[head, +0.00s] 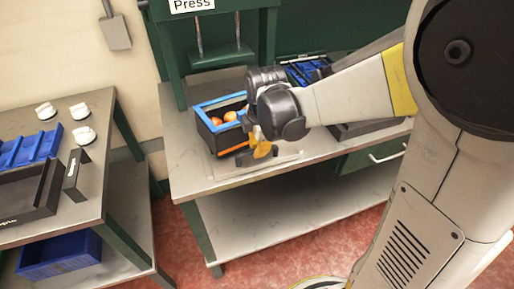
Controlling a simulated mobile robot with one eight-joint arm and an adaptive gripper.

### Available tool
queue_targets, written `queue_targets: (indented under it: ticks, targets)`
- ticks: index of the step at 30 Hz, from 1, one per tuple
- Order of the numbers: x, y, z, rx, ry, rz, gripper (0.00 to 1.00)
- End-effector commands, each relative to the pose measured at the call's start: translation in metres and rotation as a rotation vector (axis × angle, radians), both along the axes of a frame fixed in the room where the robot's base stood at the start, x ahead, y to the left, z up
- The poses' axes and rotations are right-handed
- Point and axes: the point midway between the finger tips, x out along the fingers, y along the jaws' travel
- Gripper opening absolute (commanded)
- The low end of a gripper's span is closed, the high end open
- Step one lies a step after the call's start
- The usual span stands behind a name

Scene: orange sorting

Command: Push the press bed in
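The green press (222,38) with its "Press" sign stands at the back of the right-hand table. Two metal rods hang in it above a green crossbar. A pale flat plate (286,160), which looks like the press bed, lies on the tabletop in front of the press. A black crate with a blue rim (208,105) and oranges (230,116) inside stands at the plate's back left. My gripper (257,155) is low over the plate, just right of the crate's front. Whether it touches the crate or plate is unclear. Its fingers are small and partly hidden, so their opening is unclear.
Blue trays (306,70) lie behind my arm on the right-hand table (190,185). The left table (98,190) holds a blue rack (30,150), dark bins and white knobs (84,135). A blue bin (60,258) is below. A floor gap separates the tables.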

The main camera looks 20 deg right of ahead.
Motion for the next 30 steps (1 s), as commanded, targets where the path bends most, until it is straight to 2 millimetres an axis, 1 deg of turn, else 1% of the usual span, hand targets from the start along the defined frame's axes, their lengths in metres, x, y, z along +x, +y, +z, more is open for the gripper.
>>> queue_targets:
  ticks: [5,8,11,14,17,24,30]
  targets:
    - [0.002,0.000,-0.001,0.000,0.001,0.000,0.00]
    - [0.010,0.000,-0.001,0.000,0.001,0.000,0.00]
    - [0.023,0.000,-0.001,0.000,0.001,0.000,0.00]
    - [0.043,0.000,-0.002,0.000,0.000,0.000,0.00]
    - [0.068,0.000,-0.002,0.000,0.000,0.000,0.00]
    - [0.134,0.000,-0.001,0.000,0.000,0.000,0.00]
    - [0.185,0.000,0.000,0.000,0.001,0.000,0.00]
